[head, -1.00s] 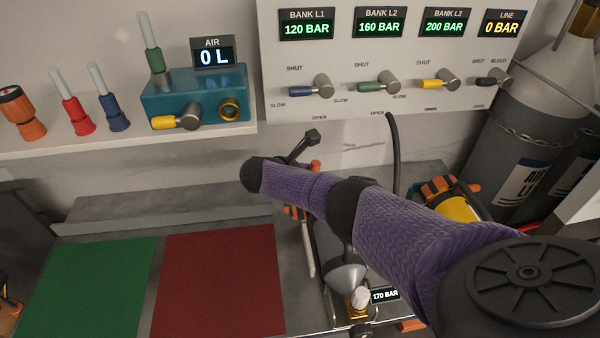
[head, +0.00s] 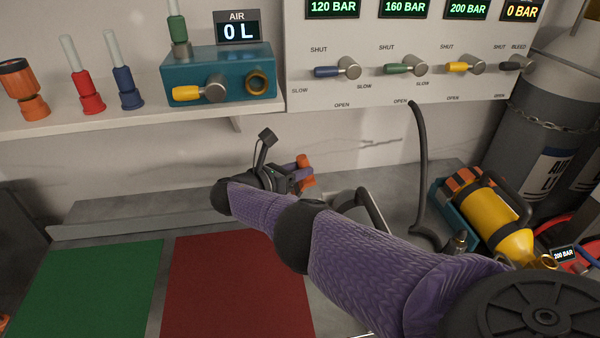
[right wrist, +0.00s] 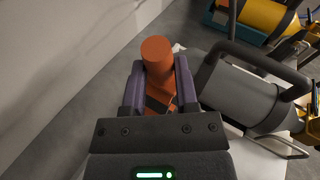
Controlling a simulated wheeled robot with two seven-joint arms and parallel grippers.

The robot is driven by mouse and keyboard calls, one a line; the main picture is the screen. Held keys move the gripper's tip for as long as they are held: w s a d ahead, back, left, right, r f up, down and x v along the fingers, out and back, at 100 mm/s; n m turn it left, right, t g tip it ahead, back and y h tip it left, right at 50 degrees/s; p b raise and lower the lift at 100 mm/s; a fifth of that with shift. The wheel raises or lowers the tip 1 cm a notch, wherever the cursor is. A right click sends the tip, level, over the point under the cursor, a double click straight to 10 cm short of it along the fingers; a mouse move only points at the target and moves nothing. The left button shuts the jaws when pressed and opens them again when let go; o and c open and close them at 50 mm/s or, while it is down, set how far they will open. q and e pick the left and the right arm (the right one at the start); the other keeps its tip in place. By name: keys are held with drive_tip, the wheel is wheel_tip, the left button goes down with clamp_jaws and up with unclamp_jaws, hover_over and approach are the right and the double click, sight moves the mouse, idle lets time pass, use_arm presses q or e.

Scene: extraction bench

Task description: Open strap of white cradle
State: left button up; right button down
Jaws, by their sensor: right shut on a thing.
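My right gripper (head: 298,172) is shut on an orange strap handle (head: 305,165), near the wall behind the bench. In the right wrist view the orange handle (right wrist: 160,75) stands between the two purple fingers (right wrist: 158,90). A white piece, which looks like the white cradle (right wrist: 262,158), shows under a grey cylinder (right wrist: 245,98) with a black carry handle, right of the gripper. In the head view my arm hides most of the cylinder and cradle. I cannot tell how the strap lies. My left gripper is not in view.
A yellow cylinder (head: 492,222) in a teal cradle (head: 440,197) stands to the right, beside a black hose (head: 421,165). Green (head: 85,290) and red (head: 235,285) mats lie clear at the left. A shelf (head: 130,133) and valve panel (head: 440,85) are above.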

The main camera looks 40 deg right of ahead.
drive_tip(key=shift+a+f, duration=0.1)
drive_tip(key=shift+f, duration=0.05)
drive_tip(key=shift+c, duration=1.8)
unclamp_jaws()
drive_tip(key=a+r+p, duration=0.1)
drive_tip(key=a, duration=0.8)
drive_tip(key=shift+a+r, duration=0.35)
drive_tip(key=shift+a, duration=0.05)
drive_tip(key=shift+f, duration=0.1)
